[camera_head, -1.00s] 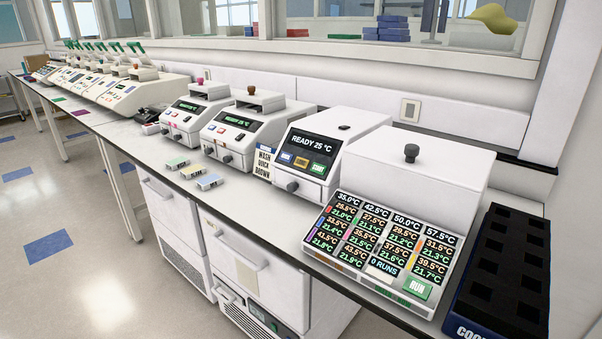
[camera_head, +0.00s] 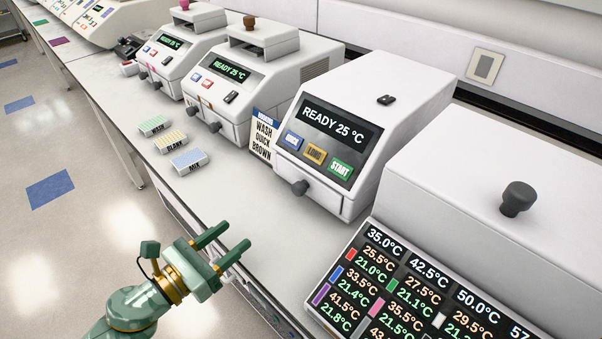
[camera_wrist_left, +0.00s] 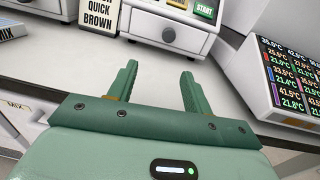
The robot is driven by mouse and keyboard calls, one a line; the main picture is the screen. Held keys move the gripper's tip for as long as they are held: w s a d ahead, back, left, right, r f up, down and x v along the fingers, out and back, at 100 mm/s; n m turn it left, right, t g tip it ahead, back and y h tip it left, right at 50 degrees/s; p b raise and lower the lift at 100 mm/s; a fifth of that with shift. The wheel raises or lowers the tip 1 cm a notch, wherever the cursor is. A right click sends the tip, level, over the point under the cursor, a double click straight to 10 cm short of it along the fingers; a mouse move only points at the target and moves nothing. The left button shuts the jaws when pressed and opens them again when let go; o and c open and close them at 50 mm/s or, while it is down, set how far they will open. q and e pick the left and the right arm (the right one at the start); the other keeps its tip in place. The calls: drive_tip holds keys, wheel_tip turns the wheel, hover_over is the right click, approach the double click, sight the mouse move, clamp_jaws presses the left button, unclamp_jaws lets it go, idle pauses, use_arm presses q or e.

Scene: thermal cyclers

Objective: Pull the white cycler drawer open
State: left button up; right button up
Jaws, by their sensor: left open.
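The white cycler (camera_head: 400,75) stands on the bench with its screen reading READY 25 °C. Its drawer front (camera_head: 330,201) is low on the face and looks shut. A dark round knob (camera_head: 299,187) sticks out from the drawer. In the left wrist view the knob (camera_wrist_left: 168,35) lies ahead of the fingers, apart from them. My left gripper (camera_head: 236,237) is open and empty, by the bench's front edge, to the lower left of the knob. It also shows in the left wrist view (camera_wrist_left: 159,72), fingers pointing toward the cycler. My right gripper is not in view.
A WASH QUICK BROWN card (camera_head: 264,137) stands left of the cycler. Three small labelled boxes, one marked MIX (camera_head: 188,161), lie further left. A multi-temperature display unit (camera_head: 400,290) sits close on the right. The bench top before the drawer is clear.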

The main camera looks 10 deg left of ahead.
use_arm(q)
drive_tip(key=shift+w+d+r+m+h, duration=0.2)
drive_tip(key=shift+d+r+m+h, duration=0.15)
drive_tip(key=shift+m, duration=1.05)
drive_tip(key=shift+s+d+m, duration=0.1)
drive_tip(key=shift+s+m, duration=0.25)
drive_tip(key=shift+m, duration=0.05)
drive_tip(key=shift+r, duration=0.15)
drive_tip(key=shift+w+d+m, duration=0.2)
drive_tip(key=shift+w+m, duration=0.05)
drive_tip(key=shift+m, duration=0.05)
drive_tip(key=p, duration=0.2)
approach(296, 192)
drive_tip(key=p+x, duration=0.1)
drive_tip(key=x, duration=0.6)
drive_tip(key=shift+w+d, duration=0.1)
drive_tip(key=shift+w, duration=0.25)
drive_tip(key=shift+x, duration=0.8)
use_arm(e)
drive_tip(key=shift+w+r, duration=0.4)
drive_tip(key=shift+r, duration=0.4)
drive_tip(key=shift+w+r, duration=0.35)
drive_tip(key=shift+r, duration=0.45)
